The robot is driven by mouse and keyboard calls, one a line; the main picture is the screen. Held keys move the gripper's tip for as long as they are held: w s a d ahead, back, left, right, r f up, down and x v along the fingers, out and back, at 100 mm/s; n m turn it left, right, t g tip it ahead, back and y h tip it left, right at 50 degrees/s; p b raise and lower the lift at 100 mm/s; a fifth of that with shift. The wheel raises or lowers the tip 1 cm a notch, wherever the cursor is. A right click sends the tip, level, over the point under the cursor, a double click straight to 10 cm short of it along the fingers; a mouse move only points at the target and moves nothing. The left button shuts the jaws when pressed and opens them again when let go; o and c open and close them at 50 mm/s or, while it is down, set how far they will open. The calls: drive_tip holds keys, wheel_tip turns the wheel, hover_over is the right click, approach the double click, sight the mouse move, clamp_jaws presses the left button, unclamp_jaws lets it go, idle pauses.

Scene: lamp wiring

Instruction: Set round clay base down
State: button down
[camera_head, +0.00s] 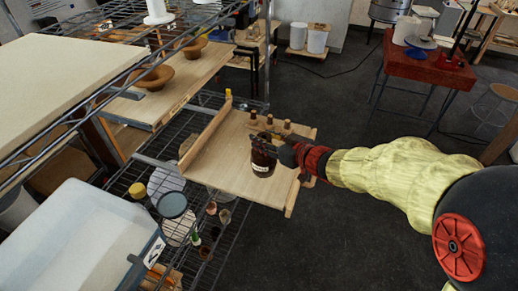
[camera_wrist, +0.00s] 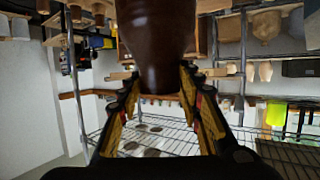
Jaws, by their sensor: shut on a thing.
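The round clay base (camera_head: 263,161) is dark brown with a pale label on its side, in the middle of the head view. It looks upright. My gripper (camera_head: 268,141) is shut on it from the right. In the wrist view the smooth brown body of the base (camera_wrist: 157,45) sits between the two fingers of my gripper (camera_wrist: 160,88). The base is over the pale wooden pull-out board (camera_head: 222,166), near its right side. I cannot tell whether its bottom touches the board. Its back side is hidden.
Several small brown bottles (camera_head: 269,121) stand at the board's back edge. The board has raised side rails, and its left part is bare. A wire rack (camera_head: 232,232) with jars lies below. Clay bowls (camera_head: 153,78) sit on another shelf.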

drive_tip(key=w+a+f+b, duration=0.1)
drive_tip(key=w+f+b, duration=0.2)
drive_tip(key=w+f, duration=0.3)
wheel_tip(320, 180, down, 3)
drive_tip(key=shift+w+a+f, duration=0.2)
drive_tip(key=shift+w+a, duration=0.1)
drive_tip(key=shift+w, duration=0.05)
drive_tip(key=shift+f, duration=0.1)
drive_tip(key=c, duration=1.7)
unclamp_jaws()
drive_tip(key=shift+s+f+b, duration=0.1)
drive_tip(key=shift+f+b, duration=0.1)
drive_tip(key=shift+b, duration=0.1)
drive_tip(key=o, duration=0.4)
drive_tip(key=shift+o, duration=0.4)
